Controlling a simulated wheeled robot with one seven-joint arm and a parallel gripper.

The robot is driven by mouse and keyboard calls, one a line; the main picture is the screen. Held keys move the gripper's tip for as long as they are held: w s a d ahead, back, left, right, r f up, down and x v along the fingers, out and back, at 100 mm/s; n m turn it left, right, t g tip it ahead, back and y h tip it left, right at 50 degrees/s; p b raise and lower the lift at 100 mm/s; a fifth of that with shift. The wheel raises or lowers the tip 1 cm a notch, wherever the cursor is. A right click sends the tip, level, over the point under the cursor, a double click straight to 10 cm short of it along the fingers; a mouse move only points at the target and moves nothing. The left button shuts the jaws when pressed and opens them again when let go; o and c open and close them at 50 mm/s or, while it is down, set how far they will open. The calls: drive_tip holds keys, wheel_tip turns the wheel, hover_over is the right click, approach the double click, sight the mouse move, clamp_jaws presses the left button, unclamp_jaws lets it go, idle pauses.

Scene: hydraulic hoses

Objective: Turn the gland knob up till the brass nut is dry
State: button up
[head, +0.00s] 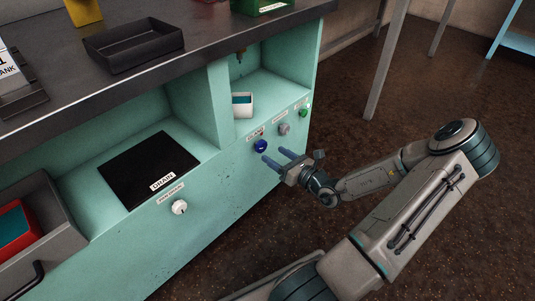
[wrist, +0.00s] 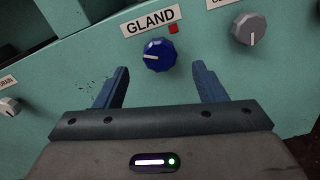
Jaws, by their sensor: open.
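The gland knob (head: 260,146) is a blue faceted knob on the teal front panel, under a GLAND label with a small red square beside it. In the wrist view the knob (wrist: 160,55) has a white mark pointing left. My gripper (head: 276,157) is open and empty in front of the panel, just short of the knob. In the wrist view its two blue fingers (wrist: 161,69) are spread, one on each side below the knob, not touching it. A small fitting (head: 240,54) hangs in the upper alcove; I cannot tell whether it is the brass nut or whether it is wet.
A grey knob (head: 285,129) and a green knob (head: 304,112) sit right of the gland knob. A white cup (head: 243,105) stands in the alcove. A black DRAIN plate (head: 148,168) lies in the lower recess.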

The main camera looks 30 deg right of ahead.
sight(263, 147)
drive_tip(key=shift+b+x, duration=0.6)
drive_tip(key=shift+x, duration=1.75)
drive_tip(key=c, duration=1)
drive_tip(key=shift+r+p, duration=0.1)
drive_tip(key=shift+p, duration=0.35)
